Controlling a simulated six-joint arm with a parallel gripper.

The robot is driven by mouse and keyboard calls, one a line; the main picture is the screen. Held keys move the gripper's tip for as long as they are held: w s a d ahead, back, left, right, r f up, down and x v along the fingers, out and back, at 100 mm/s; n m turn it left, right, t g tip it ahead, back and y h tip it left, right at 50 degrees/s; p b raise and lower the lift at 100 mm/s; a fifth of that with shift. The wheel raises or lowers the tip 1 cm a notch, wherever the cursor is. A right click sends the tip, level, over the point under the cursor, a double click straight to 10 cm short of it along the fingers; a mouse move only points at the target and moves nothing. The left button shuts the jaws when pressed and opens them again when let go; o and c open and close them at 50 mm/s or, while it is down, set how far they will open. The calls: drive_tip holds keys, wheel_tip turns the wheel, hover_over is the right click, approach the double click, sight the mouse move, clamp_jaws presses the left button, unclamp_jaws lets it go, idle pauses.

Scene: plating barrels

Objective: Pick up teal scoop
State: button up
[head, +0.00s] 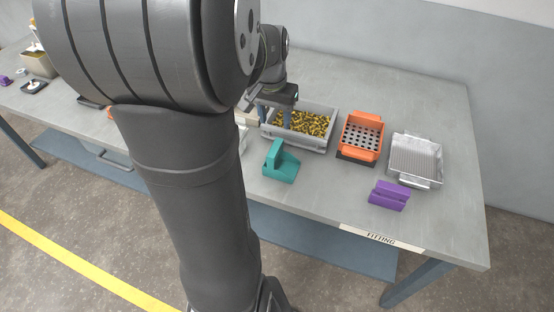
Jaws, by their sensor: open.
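The teal scoop (281,162) stands on the grey table near its front edge, just right of my arm, in the head view. It has a flat lower part and a raised upright part at its left. My gripper (275,120) is behind and above the scoop, beside the left end of the grey bin. Its jaws are open, with no object seen between them. The fingertips are partly lost against the bin, and my arm hides the table left of the scoop.
A grey bin (328,143) of small yellow-and-black parts stands behind the scoop. To the right are an orange perforated basket (376,121), a silver ribbed tray (438,174) and a purple block (388,195). The table (325,190) is bare between the scoop and the purple block.

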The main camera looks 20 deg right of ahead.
sight(275, 147)
drive_tip(key=f, duration=0.5)
drive_tip(key=w+d+f+t+h, duration=0.1)
drive_tip(key=f, duration=0.4)
drive_tip(key=w+f+t+h, duration=0.1)
drive_tip(key=f, duration=0.4)
drive_tip(key=shift+w+d+f, duration=0.15)
drive_tip(key=shift+w+f, duration=0.05)
drive_tip(key=shift+f, duration=0.1)
idle(0.4)
clamp_jaws()
